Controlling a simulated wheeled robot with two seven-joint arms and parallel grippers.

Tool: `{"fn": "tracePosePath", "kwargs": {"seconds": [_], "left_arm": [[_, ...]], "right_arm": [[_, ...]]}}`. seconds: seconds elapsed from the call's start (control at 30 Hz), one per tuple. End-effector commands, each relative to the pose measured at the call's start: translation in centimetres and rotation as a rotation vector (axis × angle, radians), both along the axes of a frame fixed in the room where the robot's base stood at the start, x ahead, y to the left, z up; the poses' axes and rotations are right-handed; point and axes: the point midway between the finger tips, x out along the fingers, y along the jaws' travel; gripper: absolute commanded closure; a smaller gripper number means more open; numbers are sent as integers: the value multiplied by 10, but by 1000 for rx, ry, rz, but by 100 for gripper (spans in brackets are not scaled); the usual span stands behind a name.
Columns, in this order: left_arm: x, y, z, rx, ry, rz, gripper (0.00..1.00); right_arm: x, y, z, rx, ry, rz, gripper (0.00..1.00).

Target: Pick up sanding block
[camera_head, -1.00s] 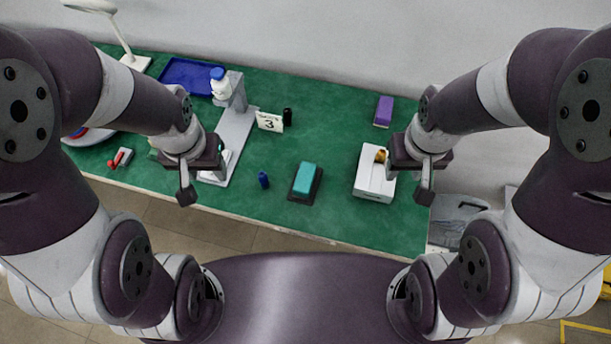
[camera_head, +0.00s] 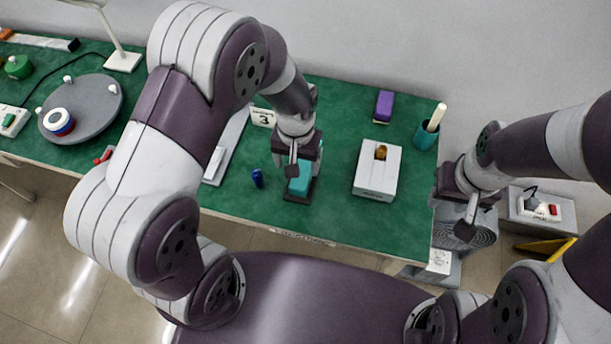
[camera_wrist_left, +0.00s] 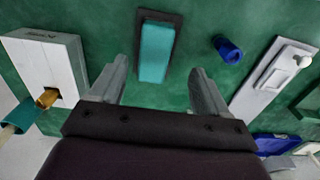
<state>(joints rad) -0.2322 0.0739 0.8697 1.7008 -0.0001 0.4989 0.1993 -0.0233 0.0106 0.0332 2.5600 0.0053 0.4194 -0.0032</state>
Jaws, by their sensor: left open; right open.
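The sanding block appears to be the teal block on a dark base (camera_head: 299,187), lying on the green table near its front edge. My left gripper (camera_head: 294,170) is over it and hides its far part in the head view. In the left wrist view the block (camera_wrist_left: 156,52) lies beyond and between the two spread fingers of the left gripper (camera_wrist_left: 160,88), which is open and empty. I cannot tell the height gap exactly. My right gripper (camera_head: 467,218) is open and empty, off the table's right end.
A purple block (camera_head: 384,105) and a teal cup (camera_head: 426,137) are at the back right. Green table is bare around the block.

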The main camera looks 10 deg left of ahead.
Motion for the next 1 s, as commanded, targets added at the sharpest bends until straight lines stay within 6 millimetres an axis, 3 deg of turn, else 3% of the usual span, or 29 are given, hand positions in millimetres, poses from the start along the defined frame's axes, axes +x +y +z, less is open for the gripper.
{"fn": "tracePosePath", "kwargs": {"seconds": [0.4,0.67,0.83,1.0], "left_arm": [[6,-5,-63,0,1,-1,23],[7,-6,-67,0,-2,-1,23],[7,-6,-67,0,-2,-1,79],[7,-6,-67,0,-2,-1,80]], "right_arm": [[0,0,5,0,0,0,57],[0,0,5,0,0,0,57],[0,0,5,0,0,0,57],[0,0,5,0,0,0,57]]}}
